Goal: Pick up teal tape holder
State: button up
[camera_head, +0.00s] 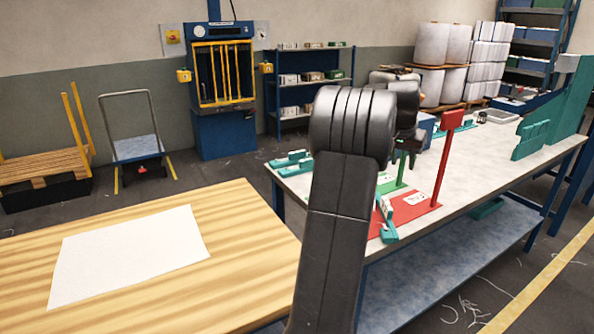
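Several teal pieces are in the head view, and I cannot tell for sure which is the tape holder. A pair of low teal pieces (291,163) lies at the workbench's left end. A teal piece (388,222) stands at the front edge beside a red plate. A toothed teal piece (530,140) stands upright towards the right. My dark arm rises through the middle and bends away over the bench. My gripper (408,151) is mostly hidden behind it, small and dark above the bench; its fingers are unclear.
The grey workbench (478,162) carries a red plate (412,205) with an upright red sign (452,120) and a green plate (391,186). A wooden table (235,225) with a white sheet (130,252) is at front left. A blue press (223,130) stands behind.

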aim_at(293, 158)
jog(key=k+u, duration=0.4)
jog(key=k+j+u, duration=0.25)
jog(key=k+u, duration=0.15)
jog(key=l+u, duration=0.2)
jog(key=u, duration=0.25)
jog(key=i+l+u, duration=0.1)
jog(key=l+u, duration=0.2)
jog(key=u, duration=0.2)
jog(key=l+u, duration=0.2)
jog(key=u, duration=0.25)
jog(key=k+l, duration=0.1)
jog(key=l, duration=0.45)
jog(key=k+l, duration=0.1)
jog(key=l, duration=0.5)
jog(key=k+l, duration=0.1)
jog(key=l, duration=1.05)
jog(key=k+l, duration=0.15)
jog(key=l, duration=0.4)
jog(key=k+l, duration=0.1)
jog(key=l, duration=0.5)
